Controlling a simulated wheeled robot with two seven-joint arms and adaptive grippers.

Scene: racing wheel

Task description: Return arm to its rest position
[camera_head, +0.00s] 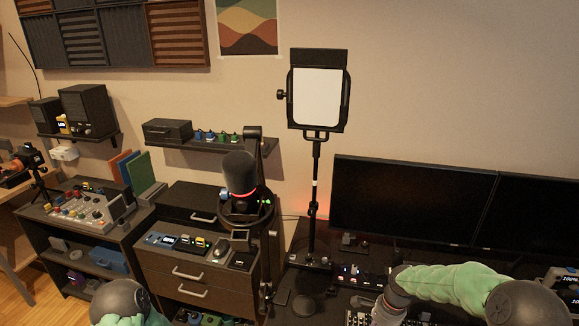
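My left arm (122,303) shows only as a dark joint and green covering at the bottom left edge. Its gripper is out of the picture. My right arm (450,283) reaches from the lower right toward the left over the desk. Its grey wrist part (390,305) runs down to the bottom edge, and no fingers of the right gripper show. No racing wheel can be made out. What either gripper holds is hidden.
A desk carries a light panel on a stand (318,98), a dark monitor (410,203) and small devices. A microphone (240,173) on a boom stands before a drawer cabinet (195,270). A mixer (88,208) sits on a left shelf unit. My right arm is close to the desk devices.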

